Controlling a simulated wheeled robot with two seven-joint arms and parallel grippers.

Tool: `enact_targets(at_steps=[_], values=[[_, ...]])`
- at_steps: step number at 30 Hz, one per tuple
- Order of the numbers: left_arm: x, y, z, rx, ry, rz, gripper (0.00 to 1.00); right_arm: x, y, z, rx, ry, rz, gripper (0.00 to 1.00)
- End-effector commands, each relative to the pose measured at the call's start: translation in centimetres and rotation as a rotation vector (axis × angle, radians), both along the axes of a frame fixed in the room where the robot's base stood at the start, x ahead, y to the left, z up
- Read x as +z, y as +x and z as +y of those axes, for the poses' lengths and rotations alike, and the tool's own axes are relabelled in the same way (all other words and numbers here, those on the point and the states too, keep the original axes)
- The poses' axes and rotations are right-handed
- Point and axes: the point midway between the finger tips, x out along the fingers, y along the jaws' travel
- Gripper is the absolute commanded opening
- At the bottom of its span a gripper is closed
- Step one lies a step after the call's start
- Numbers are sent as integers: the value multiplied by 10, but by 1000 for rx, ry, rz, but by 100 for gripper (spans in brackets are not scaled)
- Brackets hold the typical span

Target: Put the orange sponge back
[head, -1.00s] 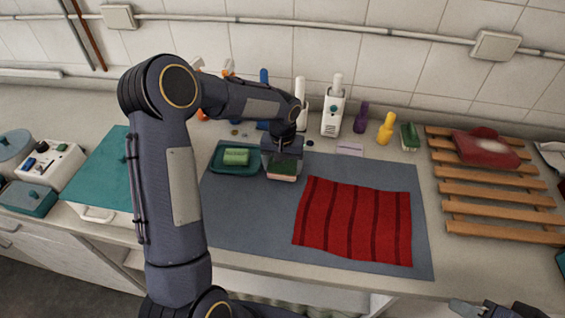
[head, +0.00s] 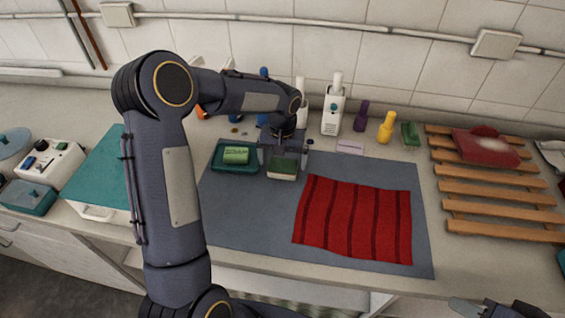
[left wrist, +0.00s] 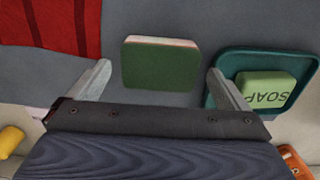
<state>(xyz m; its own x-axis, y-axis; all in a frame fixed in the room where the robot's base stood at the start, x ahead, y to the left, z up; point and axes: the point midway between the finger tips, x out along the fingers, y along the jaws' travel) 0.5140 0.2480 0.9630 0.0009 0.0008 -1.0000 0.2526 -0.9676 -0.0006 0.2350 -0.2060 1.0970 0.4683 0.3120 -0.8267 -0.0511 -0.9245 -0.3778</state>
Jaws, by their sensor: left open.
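The sponge (head: 283,170) has a green top face and a pale, slightly orange edge. It lies on the grey mat, right of the teal soap dish, and also shows in the left wrist view (left wrist: 160,65). My left gripper (head: 284,157) is above it, fingers spread on either side; in the left wrist view the open fingers (left wrist: 160,78) leave gaps beside the sponge. A green soap bar (head: 236,155) sits in the teal dish (head: 222,168). My right gripper (head: 492,309) is partly in view at the bottom right; its jaws are unclear.
A red striped cloth (head: 353,220) lies on the grey mat (head: 245,225) right of the sponge. Bottles, including a white one (head: 333,112), stand along the wall behind. A green brush (head: 410,135) and a wooden rack (head: 495,190) are at the right.

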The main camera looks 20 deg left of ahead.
Motion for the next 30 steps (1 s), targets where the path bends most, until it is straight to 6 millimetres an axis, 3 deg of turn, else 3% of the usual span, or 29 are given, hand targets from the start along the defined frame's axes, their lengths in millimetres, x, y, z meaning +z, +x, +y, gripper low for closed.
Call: enact_targets(at_steps=[9,17,20,23,27,30], values=[[69,1,0,-1,0,-6,98,-10,0,0,0,0,1,36],[101,-1,0,0,-1,-3,98,-11,0,0,0,0,1,36],[112,-10,1,-8,-8,-18,98,-11,0,0,0,0,1,36],[130,-36,4,-26,-31,-58,98,-11,0,0,0,0,1,36],[154,-97,4,-60,-89,-147,98,-11,0,0,0,0,1,36],[162,-145,0,-77,-137,-223,98,-11,0,0,0,0,1,36]])
